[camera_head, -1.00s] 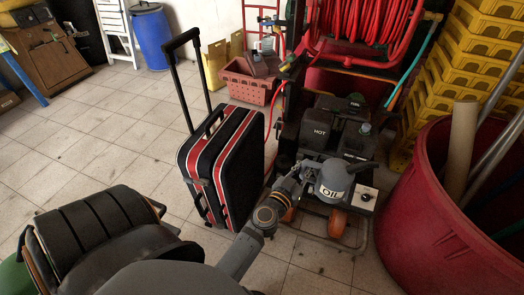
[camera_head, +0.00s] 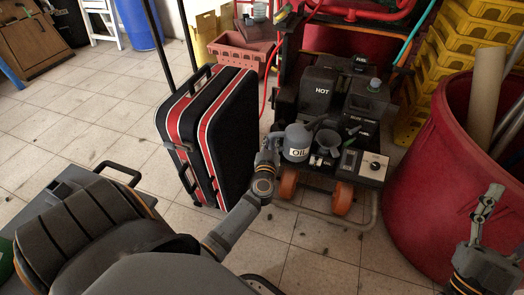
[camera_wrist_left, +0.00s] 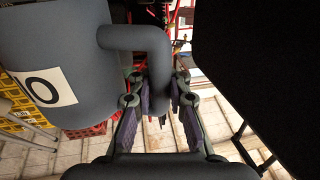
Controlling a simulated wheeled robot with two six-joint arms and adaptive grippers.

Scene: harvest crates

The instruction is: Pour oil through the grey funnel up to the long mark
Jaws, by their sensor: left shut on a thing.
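The grey oil can (camera_head: 297,146), with a white OIL label, is held at the front left of the black machine. My left gripper (camera_head: 268,152) is shut on its handle. In the left wrist view the fingers (camera_wrist_left: 157,104) close around the can's grey handle (camera_wrist_left: 135,38), and the can's body (camera_wrist_left: 62,62) fills the upper left. The can looks nearly upright, its spout pointing right. A grey funnel (camera_head: 329,139) shows just right of the can on the machine. The long mark cannot be made out. My right gripper (camera_head: 500,222) is at the right edge, apparently open and empty.
The black machine (camera_head: 316,92) marked HOT has orange wheels and a front panel with a knob. A black and red suitcase (camera_head: 232,125) stands close left of my left gripper. A large red tub (camera_head: 425,190) stands at right. Tiled floor in front is free.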

